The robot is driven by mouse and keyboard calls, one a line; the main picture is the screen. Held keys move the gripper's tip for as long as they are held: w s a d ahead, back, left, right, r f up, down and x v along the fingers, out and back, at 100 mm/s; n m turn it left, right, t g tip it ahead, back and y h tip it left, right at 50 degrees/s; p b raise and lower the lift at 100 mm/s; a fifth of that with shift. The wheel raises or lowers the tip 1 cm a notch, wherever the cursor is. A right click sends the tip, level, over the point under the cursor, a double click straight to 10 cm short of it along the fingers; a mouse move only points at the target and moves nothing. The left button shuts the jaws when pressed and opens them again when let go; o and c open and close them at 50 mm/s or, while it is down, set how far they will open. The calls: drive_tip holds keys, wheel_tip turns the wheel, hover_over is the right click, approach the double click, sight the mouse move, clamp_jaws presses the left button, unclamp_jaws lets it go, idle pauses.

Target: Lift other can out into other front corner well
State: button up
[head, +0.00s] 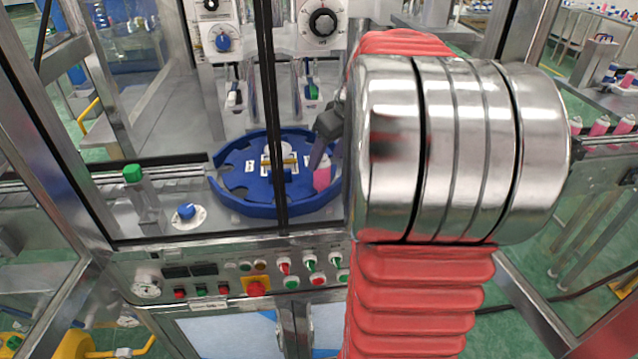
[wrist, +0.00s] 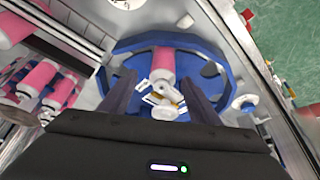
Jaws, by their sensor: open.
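A pink can (head: 322,176) with a white top stands at the right side of the blue star wheel (head: 232,196). In the wrist view the same can (wrist: 161,60) appears between the two dark fingers of my gripper (wrist: 159,84), with space on both sides. My gripper (head: 321,150) is open and comes down at the can's upper part in the head view; I cannot tell whether a finger touches it. My arm hides the wheel's right edge. Empty notches show around the wheel's left and front rim.
Several pink cans (wrist: 40,78) stand in a row at the left in the wrist view. Metal frame posts (head: 270,110) stand in front of the wheel. A control panel (head: 230,280) lies below. A green-capped post (head: 133,174) stands left of the wheel.

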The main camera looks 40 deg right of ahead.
drive_tip(key=shift+a+x, duration=0.2)
drive_tip(key=shift+x, duration=2.4)
drive_tip(key=shift+s, duration=0.1)
drive_tip(key=c, duration=1.1)
drive_tip(key=shift+r, duration=0.1)
drive_tip(key=shift+c, duration=0.2)
wheel_tip(320, 180, up, 10)
drive_tip(key=shift+f, duration=0.1)
drive_tip(key=shift+s, duration=0.15)
